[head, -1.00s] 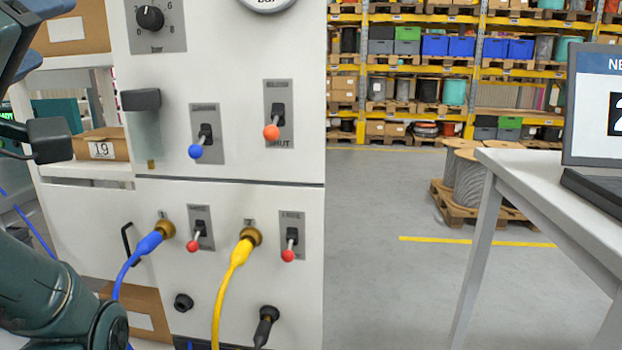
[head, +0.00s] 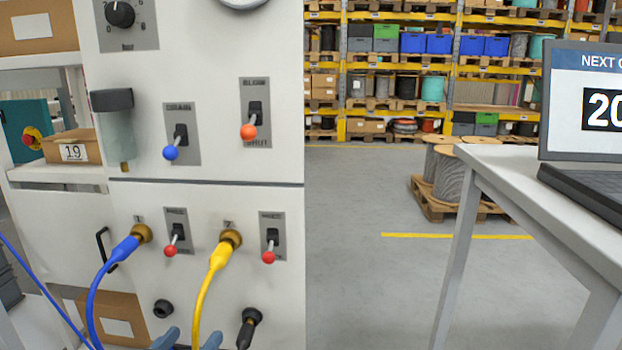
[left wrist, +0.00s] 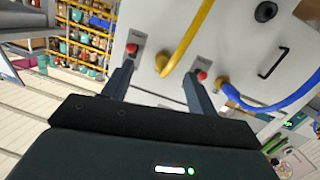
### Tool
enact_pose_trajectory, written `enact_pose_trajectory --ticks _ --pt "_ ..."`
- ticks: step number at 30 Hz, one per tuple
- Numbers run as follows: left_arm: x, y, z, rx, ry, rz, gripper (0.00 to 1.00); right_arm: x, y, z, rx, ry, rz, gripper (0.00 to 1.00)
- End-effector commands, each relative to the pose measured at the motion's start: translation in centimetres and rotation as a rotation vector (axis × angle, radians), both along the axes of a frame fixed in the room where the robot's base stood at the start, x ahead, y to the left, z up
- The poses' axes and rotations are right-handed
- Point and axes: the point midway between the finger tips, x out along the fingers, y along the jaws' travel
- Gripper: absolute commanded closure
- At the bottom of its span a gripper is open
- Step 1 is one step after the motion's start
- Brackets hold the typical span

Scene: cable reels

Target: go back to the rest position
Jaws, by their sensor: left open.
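The white panel (head: 240,40) fills the left of the head view. A blue cable (head: 92,295) and a yellow cable (head: 203,292) are plugged into its two brass sockets. Red-tipped levers (head: 171,249) and (head: 269,256) sit beside the sockets, with a blue-tipped lever (head: 171,152) and an orange-tipped lever (head: 248,131) above. My left gripper (head: 188,340) shows only its fingertips at the bottom edge. In the left wrist view, its fingers (left wrist: 159,72) are spread and hold nothing; the yellow plug (left wrist: 163,64) appears between them. My right gripper is not in view.
A grey-white table (head: 500,160) with a laptop (head: 590,110) stands at right. Cable reels (head: 455,180) on a pallet stand behind it. A black plug (head: 248,328) hangs low on the panel. Floor between panel and table is clear.

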Motion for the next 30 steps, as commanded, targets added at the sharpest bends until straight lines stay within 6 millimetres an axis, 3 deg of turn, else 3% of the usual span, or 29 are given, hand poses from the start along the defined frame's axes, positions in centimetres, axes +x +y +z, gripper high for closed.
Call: enact_pose_trajectory --ticks 1,6,15,18,20,30 --pt "-1.6 -0.5 -2.5 0.011 0.034 -0.019 0.42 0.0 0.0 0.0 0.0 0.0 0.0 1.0" --pt "-5.9 -1.7 -7.0 0.038 0.076 -0.061 0.42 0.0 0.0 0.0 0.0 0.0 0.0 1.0" --pt "-11.9 -2.9 -11.3 0.057 0.13 -0.099 0.42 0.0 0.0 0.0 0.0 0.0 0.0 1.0" --pt "-13.8 -3.2 -12.2 0.06 0.145 -0.107 0.42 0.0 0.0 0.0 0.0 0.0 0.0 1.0" --pt "-13.5 -3.2 -11.0 0.068 0.151 -0.109 0.42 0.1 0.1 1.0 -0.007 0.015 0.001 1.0" --pt "-13.0 -3.5 -9.6 0.111 0.251 -0.12 0.42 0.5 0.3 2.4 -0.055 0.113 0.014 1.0"
